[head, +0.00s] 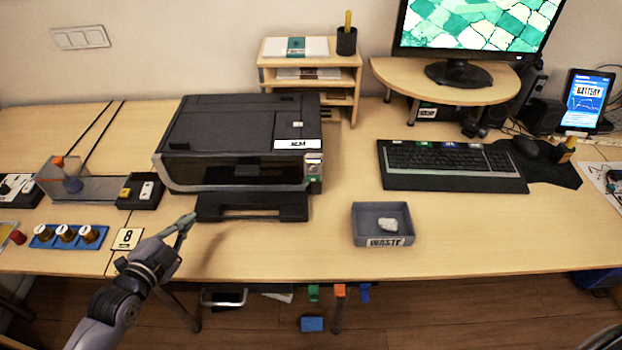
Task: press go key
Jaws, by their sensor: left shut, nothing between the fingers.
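My left gripper (185,226) is shut and empty, in front of the black printer's left side. Its fingers point up and to the right, close to the printer's output tray (250,208). I cannot read a "go" label on any key. A small black box (140,192) with a yellow and a white control sits left of the gripper. The printer (235,140) has a small panel at its right front. My right gripper is not in view.
A grey waste tray (383,240) with a pale lump stands near the front edge. A blue rack (68,237) of round pieces and an "8" card (128,239) lie at left. A monitor (475,30) on a riser stands behind. The table between printer and keyboard is clear.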

